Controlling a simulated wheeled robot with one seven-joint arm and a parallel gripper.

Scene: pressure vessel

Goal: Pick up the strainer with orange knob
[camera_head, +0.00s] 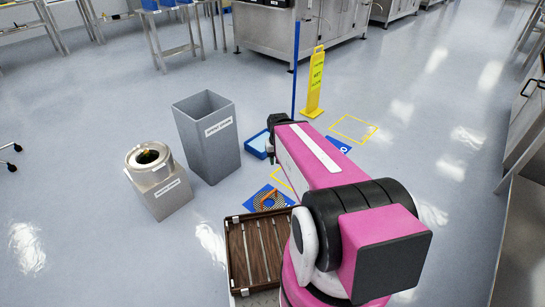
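A round, brownish mesh piece with an orange part (268,199), which looks like the strainer, lies on a blue mat (252,206) on the floor. It is small in the head view, and its knob is not clear. My pink arm reaches forward from the lower right. My dark gripper (270,157) points down at the arm's far end, beyond the strainer and apart from it in the picture. Its fingers are too small to tell open from shut, and I see nothing held in it.
A silver vessel (136,162) sits on a metal box (171,197) at left. Beside it stands a tall grey bin (212,158). A brown slatted tray (230,255) is in front. A blue tray (255,147) and yellow sign (315,85) stand behind.

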